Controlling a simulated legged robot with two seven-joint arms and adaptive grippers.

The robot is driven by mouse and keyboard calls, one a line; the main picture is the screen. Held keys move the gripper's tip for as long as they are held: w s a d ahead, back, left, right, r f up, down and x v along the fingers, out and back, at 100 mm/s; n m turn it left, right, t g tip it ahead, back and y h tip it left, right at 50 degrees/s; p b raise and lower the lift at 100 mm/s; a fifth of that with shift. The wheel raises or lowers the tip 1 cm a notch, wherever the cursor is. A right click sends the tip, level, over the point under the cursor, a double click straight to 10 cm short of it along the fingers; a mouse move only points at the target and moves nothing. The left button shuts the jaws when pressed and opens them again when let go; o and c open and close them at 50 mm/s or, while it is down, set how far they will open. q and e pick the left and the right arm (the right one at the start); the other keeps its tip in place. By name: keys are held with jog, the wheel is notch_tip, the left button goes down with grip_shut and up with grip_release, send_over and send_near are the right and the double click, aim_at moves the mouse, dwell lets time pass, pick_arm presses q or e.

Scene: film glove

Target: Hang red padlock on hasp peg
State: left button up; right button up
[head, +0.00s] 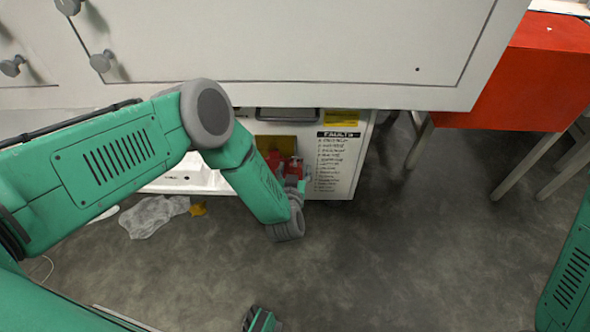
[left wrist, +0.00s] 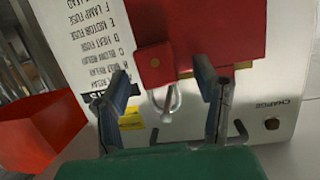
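My left gripper (left wrist: 163,85) is open, with its two dark fingers well apart in the left wrist view. Between and beyond them is a red body with a round brass spot, which looks like the red padlock (left wrist: 190,35). A silver U-shaped shackle (left wrist: 165,103) shows at its edge, in the gap between the fingers. In the head view small red parts (head: 292,167) show beside my left forearm, which hides much there. I cannot pick out the hasp peg. My right gripper is not in view.
A white panel with a FAULTS list (head: 336,165) stands beside the red parts. A white cabinet (head: 300,45) overhangs it. A red box-like table (head: 515,75) is at right. A grey cloth (head: 152,213) lies at left. The floor at centre right is clear.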

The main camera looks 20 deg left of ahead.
pick_arm(q)
jog(key=shift+s, duration=0.1)
jog(key=shift+s+d, duration=0.1)
jog(key=shift+s, duration=0.2)
jog(key=v, duration=1.1)
jog(key=shift+s, duration=0.1)
jog(key=s+a+r+m+g+h, duration=0.1)
jog(key=s+a+g, duration=0.35)
jog(key=s, duration=0.45)
jog(key=s+a+m+g+h, duration=0.1)
jog(key=s+a+g, duration=0.35)
jog(key=s, duration=0.35)
jog(key=s+a+r+m+g+h, duration=0.1)
jog(key=s+a+g, duration=0.35)
jog(key=s, duration=0.45)
notch_tip(320, 180, up, 12)
jog(key=p, duration=1.2)
jog(key=shift+d+g, duration=0.25)
jog(key=shift+g, duration=0.1)
